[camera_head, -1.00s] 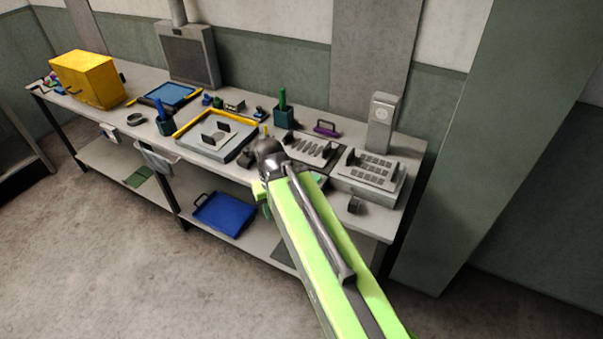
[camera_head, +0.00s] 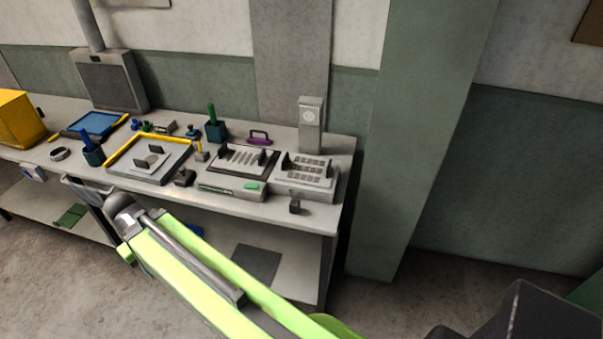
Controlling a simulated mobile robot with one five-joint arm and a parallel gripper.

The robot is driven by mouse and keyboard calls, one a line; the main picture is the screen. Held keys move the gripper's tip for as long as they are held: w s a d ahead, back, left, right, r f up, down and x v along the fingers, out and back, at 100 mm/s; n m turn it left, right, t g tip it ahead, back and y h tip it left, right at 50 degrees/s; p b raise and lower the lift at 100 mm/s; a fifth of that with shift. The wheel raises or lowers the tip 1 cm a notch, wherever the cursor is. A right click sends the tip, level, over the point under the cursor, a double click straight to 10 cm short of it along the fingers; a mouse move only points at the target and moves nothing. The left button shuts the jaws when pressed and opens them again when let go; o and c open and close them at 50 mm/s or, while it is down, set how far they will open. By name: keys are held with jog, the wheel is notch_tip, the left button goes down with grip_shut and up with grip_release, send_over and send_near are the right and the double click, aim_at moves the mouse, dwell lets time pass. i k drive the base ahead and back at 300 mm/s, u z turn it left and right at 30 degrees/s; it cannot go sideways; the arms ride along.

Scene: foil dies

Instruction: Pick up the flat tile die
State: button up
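On the right end of the bench sits a grey die block (camera_head: 307,172) with a grid of small square tiles and dark upright grips. It looks most like the flat tile die, though no label is readable. Left of it is a die with slanted bars (camera_head: 240,160), and farther left a grey plate die (camera_head: 150,161) with a rounded shape and two uprights. My green arm crosses the lower middle, its dark joint in front of the bench's front edge, left of the tile die and apart from it. My gripper's fingers do not show.
The grey bench (camera_head: 232,203) has a lower shelf. A grey post-like device (camera_head: 311,125) stands behind the tile die. A small dark block (camera_head: 295,206) lies in front of it. A green pillar (camera_head: 410,130) rises right of the bench. The floor at right is clear.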

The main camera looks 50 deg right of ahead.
aim_at(295, 168)
jog(key=z, duration=0.35)
jog(key=i, duration=1)
jog(key=u, duration=0.3)
